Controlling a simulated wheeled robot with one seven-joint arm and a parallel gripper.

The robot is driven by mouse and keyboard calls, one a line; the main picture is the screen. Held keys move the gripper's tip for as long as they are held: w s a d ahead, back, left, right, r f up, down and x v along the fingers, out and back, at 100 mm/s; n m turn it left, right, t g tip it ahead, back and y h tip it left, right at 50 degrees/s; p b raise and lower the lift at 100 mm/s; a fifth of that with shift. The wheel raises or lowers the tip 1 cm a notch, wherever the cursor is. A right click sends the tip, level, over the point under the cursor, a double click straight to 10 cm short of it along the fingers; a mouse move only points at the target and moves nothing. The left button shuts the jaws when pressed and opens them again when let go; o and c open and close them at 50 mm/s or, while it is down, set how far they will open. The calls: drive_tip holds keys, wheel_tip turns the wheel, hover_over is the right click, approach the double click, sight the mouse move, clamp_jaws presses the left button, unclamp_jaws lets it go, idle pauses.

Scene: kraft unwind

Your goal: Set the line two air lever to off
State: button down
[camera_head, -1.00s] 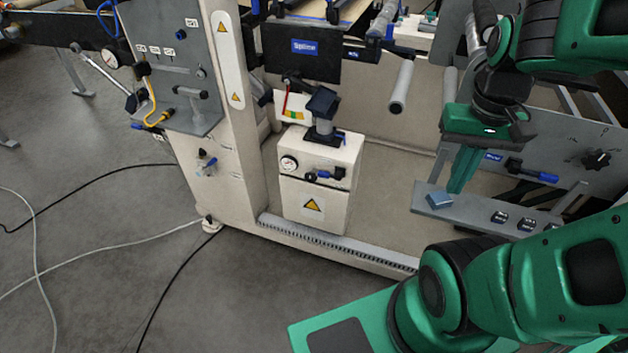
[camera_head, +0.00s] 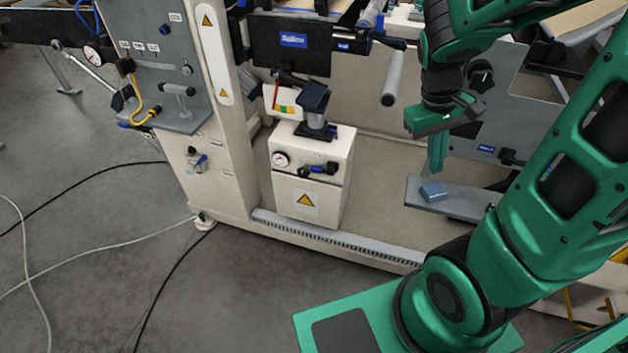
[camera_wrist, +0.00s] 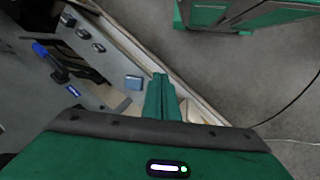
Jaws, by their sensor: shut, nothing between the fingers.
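Several blue-handled levers show, and I cannot read which one is line two air. One blue lever (camera_head: 318,169) is on the front of the cream box with a gauge. A small blue valve lever (camera_head: 198,161) is on the cream machine frame. Another blue-handled lever (camera_wrist: 45,54) is on the grey plate in the wrist view; in the head view my arm hides its handle. My gripper (camera_head: 436,166) is shut and empty, fingers pointing down, above the grey shelf. Its green fingers also show in the wrist view (camera_wrist: 161,97), apart from the levers.
A small blue block (camera_head: 432,191) lies on the grey shelf (camera_head: 460,203) below my gripper. A grey roller (camera_head: 393,78) sticks out left of my gripper. Cables lie on the floor at left. The floor before the cream box (camera_head: 308,195) is clear.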

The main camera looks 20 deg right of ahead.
drive_tip(key=w+a+f+n+t+h, duration=0.1)
drive_tip(key=w+a+f+n+h, duration=0.3)
drive_tip(key=w+f+n, duration=0.35)
drive_tip(key=w+a+f+n+t+h, duration=0.25)
drive_tip(key=w+a+f+n, duration=0.3)
drive_tip(key=w+f, duration=0.3)
drive_tip(key=w+a+f+n+t, duration=0.3)
drive_tip(key=a+f+n+t, duration=0.2)
drive_tip(key=a+f+n, duration=0.3)
drive_tip(key=w+a+f+n+t, duration=0.2)
drive_tip(key=a+f+n+t, duration=0.2)
drive_tip(key=a+f+n, duration=0.45)
drive_tip(key=w+d+f+n, duration=0.1)
drive_tip(key=w+d+f, duration=0.1)
drive_tip(key=w+d, duration=0.55)
drive_tip(key=r, duration=0.4)
drive_tip(key=shift+a, duration=0.3)
drive_tip(key=shift+a, duration=0.1)
